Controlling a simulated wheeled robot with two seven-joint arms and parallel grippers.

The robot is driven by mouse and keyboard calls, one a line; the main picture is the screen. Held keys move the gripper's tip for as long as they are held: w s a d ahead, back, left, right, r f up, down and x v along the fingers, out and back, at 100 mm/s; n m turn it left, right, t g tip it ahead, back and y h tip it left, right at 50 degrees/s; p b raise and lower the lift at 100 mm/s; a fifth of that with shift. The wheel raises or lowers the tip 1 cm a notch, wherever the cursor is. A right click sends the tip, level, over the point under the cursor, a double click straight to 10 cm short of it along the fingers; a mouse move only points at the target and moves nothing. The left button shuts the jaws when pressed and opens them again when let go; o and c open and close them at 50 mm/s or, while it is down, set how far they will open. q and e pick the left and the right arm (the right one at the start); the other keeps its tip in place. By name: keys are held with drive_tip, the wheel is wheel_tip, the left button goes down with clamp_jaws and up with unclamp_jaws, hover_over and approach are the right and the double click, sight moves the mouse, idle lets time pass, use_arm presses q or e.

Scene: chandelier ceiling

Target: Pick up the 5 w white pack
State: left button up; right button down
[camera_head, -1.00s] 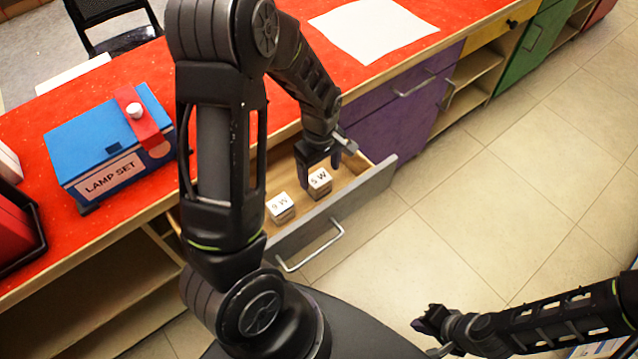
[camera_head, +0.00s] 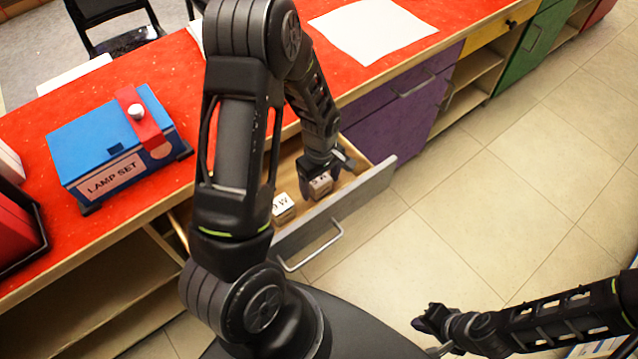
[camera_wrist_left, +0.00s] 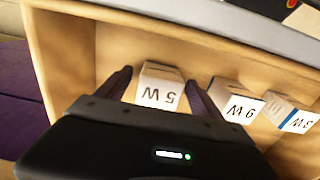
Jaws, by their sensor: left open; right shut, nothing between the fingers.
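The 5 W white pack (camera_head: 320,183) stands in the open drawer, a small box with a white top and a brownish side. It also shows in the left wrist view (camera_wrist_left: 160,88), label upside down. My left gripper (camera_head: 321,180) is lowered into the drawer with its fingers open. In the left wrist view the fingers (camera_wrist_left: 158,90) stand on either side of the 5 W pack; whether they touch it I cannot tell. My right gripper (camera_head: 428,322) is shut and empty above the floor at lower right.
A 9 W pack (camera_head: 283,207) stands beside the 5 W pack. A 3 W pack (camera_wrist_left: 289,114) with a blue stripe is beyond it. The drawer front (camera_head: 345,207) walls the near side. A blue lamp set box (camera_head: 110,150) sits on the red counter (camera_head: 255,95).

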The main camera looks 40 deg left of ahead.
sight(320, 180)
idle(0.3)
use_arm(q)
drive_tip(key=c, duration=1.5)
drive_tip(key=shift+o, duration=0.2)
drive_tip(key=shift+r, duration=0.1)
wheel_tip(320, 180, up, 10)
drive_tip(key=shift+f, duration=0.1)
